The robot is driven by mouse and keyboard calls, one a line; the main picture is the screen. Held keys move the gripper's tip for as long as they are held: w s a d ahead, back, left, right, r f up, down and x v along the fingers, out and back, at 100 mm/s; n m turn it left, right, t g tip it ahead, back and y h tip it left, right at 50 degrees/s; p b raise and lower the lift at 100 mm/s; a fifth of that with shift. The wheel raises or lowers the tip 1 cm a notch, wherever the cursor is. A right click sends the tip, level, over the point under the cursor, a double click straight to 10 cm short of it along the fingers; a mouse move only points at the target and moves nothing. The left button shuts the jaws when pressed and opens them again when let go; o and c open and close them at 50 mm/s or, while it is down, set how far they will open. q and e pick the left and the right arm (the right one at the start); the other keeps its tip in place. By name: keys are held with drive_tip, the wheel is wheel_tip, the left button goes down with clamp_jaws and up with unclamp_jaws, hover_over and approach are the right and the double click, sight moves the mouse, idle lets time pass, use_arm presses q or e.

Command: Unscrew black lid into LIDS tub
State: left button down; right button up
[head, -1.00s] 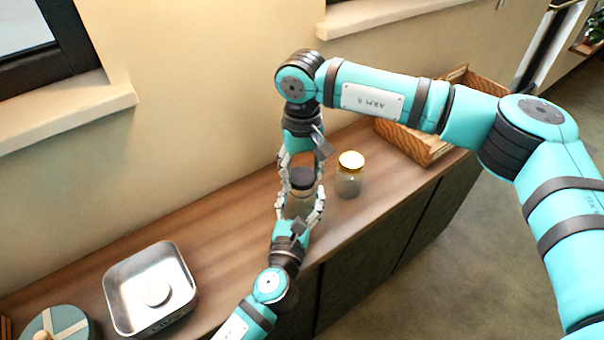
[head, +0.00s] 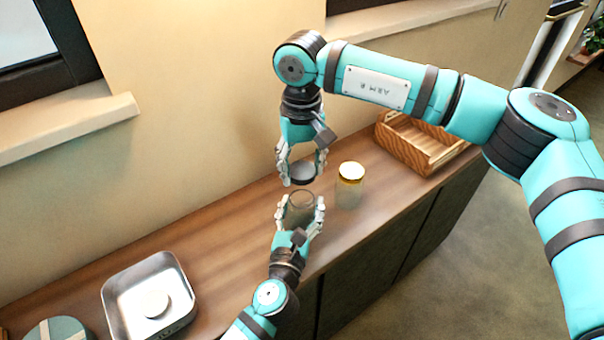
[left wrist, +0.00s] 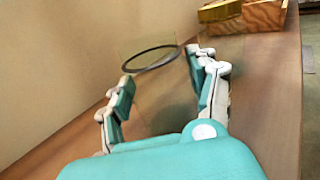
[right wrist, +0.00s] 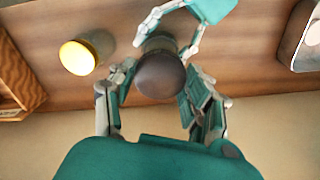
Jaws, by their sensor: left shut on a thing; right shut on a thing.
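The black lid (head: 302,174) is off its jar, held in the air by my right gripper (head: 302,176), which is shut on it. It also shows in the right wrist view (right wrist: 160,75) between the fingers. The open glass jar (head: 301,207) stands on the counter below the lid, and my left gripper (head: 300,212) is shut around it. In the left wrist view the jar's dark rim (left wrist: 152,59) shows at its open top. The metal tub (head: 150,295) stands at the lower left with a pale round lid (head: 155,303) inside; its front lettering is too small to read.
A jar with a gold lid (head: 350,175) stands close to the right of the open jar. A wooden crate (head: 420,145) is at the far right of the counter. A round teal box (head: 55,330) sits left of the tub. The counter between tub and jar is clear.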

use_arm(q)
drive_tip(key=shift+c, duration=1.4)
unclamp_jaws()
